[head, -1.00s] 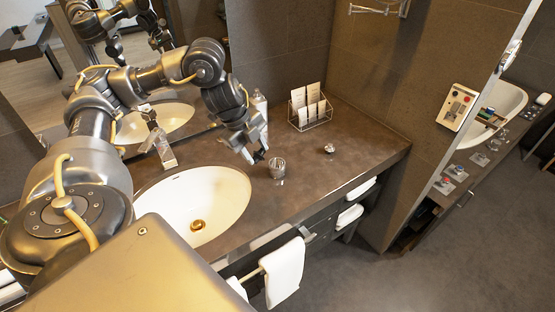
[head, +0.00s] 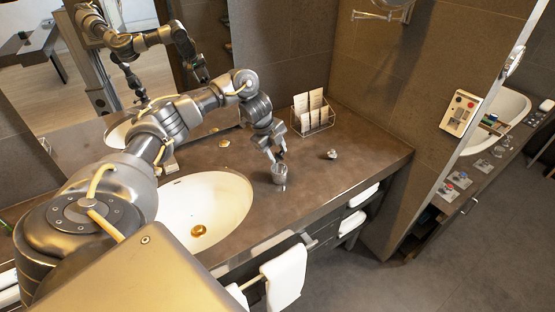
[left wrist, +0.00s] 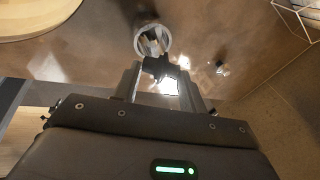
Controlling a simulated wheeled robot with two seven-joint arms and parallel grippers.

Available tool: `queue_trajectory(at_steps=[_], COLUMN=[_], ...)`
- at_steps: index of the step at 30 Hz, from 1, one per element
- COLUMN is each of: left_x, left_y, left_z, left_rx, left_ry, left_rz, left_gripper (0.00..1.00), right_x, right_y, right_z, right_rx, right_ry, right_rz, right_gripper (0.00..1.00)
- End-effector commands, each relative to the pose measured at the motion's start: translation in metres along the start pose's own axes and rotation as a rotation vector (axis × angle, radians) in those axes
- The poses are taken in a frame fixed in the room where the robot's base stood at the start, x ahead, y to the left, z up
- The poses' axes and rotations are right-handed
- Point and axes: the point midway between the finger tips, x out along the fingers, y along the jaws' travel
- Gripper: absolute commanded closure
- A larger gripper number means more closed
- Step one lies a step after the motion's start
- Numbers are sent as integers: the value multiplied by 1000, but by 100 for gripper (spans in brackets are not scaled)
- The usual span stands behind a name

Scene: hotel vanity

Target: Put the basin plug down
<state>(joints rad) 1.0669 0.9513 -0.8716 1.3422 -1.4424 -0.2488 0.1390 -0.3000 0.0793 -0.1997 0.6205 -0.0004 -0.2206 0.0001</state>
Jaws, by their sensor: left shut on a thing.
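The basin (head: 228,205) is a white oval bowl sunk in the counter. A round gold piece (head: 198,230) sits at its bottom; I cannot tell plug from drain fitting. A second small gold disc (head: 224,143) lies on the counter behind the basin. My left gripper (head: 277,157) is at the small grey tumbler (head: 279,174) right of the basin and appears shut on its rim. In the left wrist view the tumbler (left wrist: 152,40) shows ahead of the fingers (left wrist: 157,76), and a dark shape between the tips hides the contact. My right gripper is not in view.
A wire rack with cards (head: 313,112) stands at the back of the counter. A small metallic knob-like thing (head: 332,154) lies right of the tumbler. White towels (head: 285,272) hang at the front.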

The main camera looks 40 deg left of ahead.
Motion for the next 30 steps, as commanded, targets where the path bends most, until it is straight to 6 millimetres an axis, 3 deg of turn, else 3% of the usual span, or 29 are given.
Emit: queue_trajectory(at_steps=[5, 11, 30], left_x=[7, 28, 44], left_y=[-2, 5, 9], left_z=[2, 6, 8], left_rx=[-2, -2, 0], left_ry=[1, 1, 1], left_rz=[1, 2, -1], left_gripper=[84, 84, 85], right_x=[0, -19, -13], right_y=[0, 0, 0], right_z=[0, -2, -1], right_rx=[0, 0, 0], right_ry=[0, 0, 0], right_rz=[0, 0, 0], right_gripper=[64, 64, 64])
